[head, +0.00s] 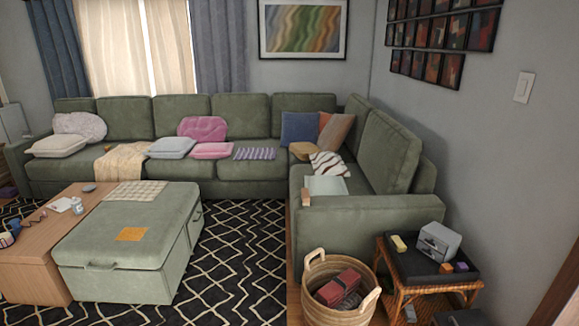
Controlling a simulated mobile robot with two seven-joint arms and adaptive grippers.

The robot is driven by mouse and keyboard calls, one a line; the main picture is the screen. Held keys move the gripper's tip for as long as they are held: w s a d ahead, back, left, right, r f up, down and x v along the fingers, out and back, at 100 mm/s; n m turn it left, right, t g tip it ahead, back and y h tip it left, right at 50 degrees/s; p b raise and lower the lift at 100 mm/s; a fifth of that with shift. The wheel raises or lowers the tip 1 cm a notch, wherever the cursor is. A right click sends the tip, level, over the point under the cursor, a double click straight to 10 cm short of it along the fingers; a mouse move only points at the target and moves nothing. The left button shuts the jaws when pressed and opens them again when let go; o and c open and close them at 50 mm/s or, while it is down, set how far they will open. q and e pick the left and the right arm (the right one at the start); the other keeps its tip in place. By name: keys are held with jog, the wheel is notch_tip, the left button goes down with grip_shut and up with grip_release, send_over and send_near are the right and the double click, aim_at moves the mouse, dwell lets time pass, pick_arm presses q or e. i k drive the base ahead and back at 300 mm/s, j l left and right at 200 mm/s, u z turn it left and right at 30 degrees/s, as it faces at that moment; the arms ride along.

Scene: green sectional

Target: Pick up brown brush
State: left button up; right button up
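I cannot clearly make out a brown brush in the head view. A small brownish upright object (306,197) stands at the near left edge of the right sofa seat, beside a pale green folded cloth or pad (326,186). It is too small to tell whether it is the brush. Neither of my grippers shows in this view.
The green sectional (342,224) runs along the back and right. A green ottoman (107,251) and wooden table (38,270) stand at left. A wicker basket (318,298) and rattan side table (431,283) stand near right. Patterned rug between ottoman and sofa is clear.

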aim_at(305, 191)
jog(key=i+l, duration=0.65)
jog(key=i, duration=0.05)
